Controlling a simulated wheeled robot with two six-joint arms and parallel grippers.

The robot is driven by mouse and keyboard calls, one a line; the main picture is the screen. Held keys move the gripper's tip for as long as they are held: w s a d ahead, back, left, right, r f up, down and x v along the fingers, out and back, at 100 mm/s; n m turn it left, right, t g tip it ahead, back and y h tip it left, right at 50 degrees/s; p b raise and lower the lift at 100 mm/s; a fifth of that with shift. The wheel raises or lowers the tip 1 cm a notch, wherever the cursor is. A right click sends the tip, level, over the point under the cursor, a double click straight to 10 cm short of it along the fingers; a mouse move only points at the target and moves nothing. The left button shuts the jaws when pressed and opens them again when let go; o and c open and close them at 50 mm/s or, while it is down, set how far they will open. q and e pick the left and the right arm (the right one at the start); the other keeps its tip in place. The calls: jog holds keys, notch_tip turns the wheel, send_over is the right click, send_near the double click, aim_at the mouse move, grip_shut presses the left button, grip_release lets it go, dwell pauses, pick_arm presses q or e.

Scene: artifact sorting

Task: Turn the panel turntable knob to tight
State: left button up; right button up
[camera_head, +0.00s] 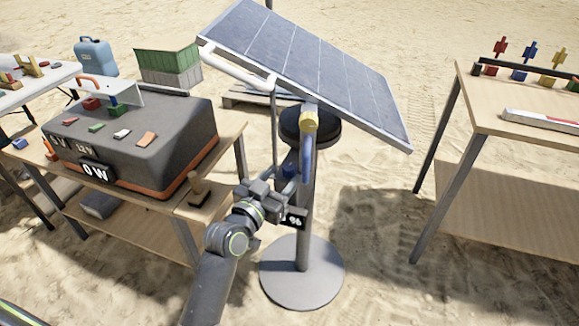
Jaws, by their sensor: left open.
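A tilted solar panel (325,68) stands on a grey pole with a round base (301,275). Under the panel is a dark round turntable (290,127). My left gripper (287,188) is open in front of the pole, below the yellow piece and close to the blue parts. Whether it touches them I cannot tell. The gripper hides part of the pole. My right gripper is not in view.
A table at left holds a large grey case (145,140) reading 0 W and a small wooden-handled stamp-like object (197,190). A wooden table (500,95) stands at right.

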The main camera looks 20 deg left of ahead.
aim_at(285, 173)
pick_arm(q)
jog(key=shift+x, duration=2.05)
jog(key=c, duration=0.9)
